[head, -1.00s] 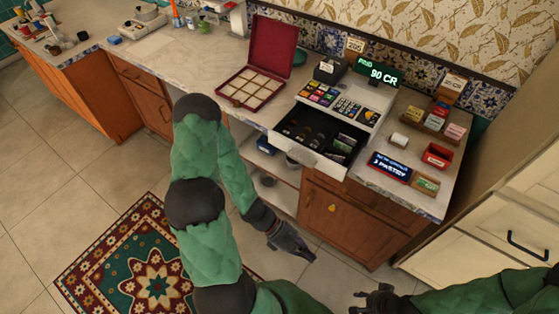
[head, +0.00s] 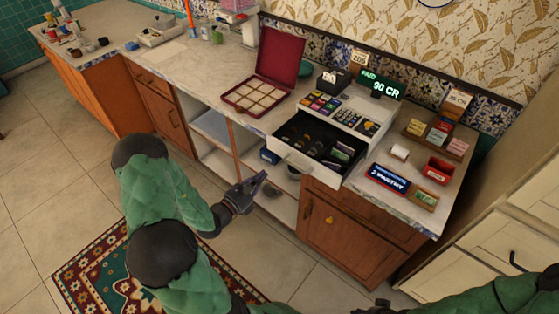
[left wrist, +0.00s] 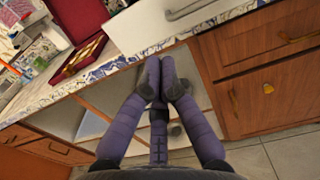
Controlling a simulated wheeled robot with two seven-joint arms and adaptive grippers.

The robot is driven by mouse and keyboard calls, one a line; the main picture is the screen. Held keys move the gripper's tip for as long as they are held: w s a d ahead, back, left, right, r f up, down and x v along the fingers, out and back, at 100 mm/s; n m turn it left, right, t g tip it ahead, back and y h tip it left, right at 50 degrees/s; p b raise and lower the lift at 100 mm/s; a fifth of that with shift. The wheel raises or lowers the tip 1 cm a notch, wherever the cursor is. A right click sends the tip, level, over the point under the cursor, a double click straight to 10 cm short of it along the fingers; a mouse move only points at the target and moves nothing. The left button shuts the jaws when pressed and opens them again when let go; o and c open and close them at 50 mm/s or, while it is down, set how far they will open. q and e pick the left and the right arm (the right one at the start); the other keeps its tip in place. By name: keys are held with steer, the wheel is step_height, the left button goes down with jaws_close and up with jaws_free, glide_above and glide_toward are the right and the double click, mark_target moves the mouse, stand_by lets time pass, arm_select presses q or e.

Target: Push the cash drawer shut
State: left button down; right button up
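The cash drawer (head: 326,172) stands pulled out from the white cash register (head: 340,112), its dark tray of coins and notes showing. Its white front with a handle also shows at the top of the left wrist view (left wrist: 150,28). My left gripper (head: 256,184) is below and to the left of the drawer front, apart from it. In the left wrist view its purple fingers (left wrist: 161,76) are together and empty. My right gripper (head: 372,309) is at the bottom edge of the head view, mostly cut off.
An open red box (head: 258,92) stands left of the register. A pastry sign (head: 389,178) and a red tray (head: 438,171) sit to its right. Open shelves (head: 220,160) and a wooden cabinet door (head: 335,232) are below the counter.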

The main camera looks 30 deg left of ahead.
mark_target(285, 154)
arm_select(q)
steer(key=w, duration=0.3)
steer(key=w+b, duration=0.1)
steer(key=w, duration=0.3)
steer(key=w+d+b, duration=0.1)
steer(key=w, duration=0.2)
steer(key=shift+w, duration=0.2)
arm_select(e)
step_height(285, 154, down, 3)
steer(key=shift+r, duration=0.2)
arm_select(q)
steer(key=shift+a, duration=0.1)
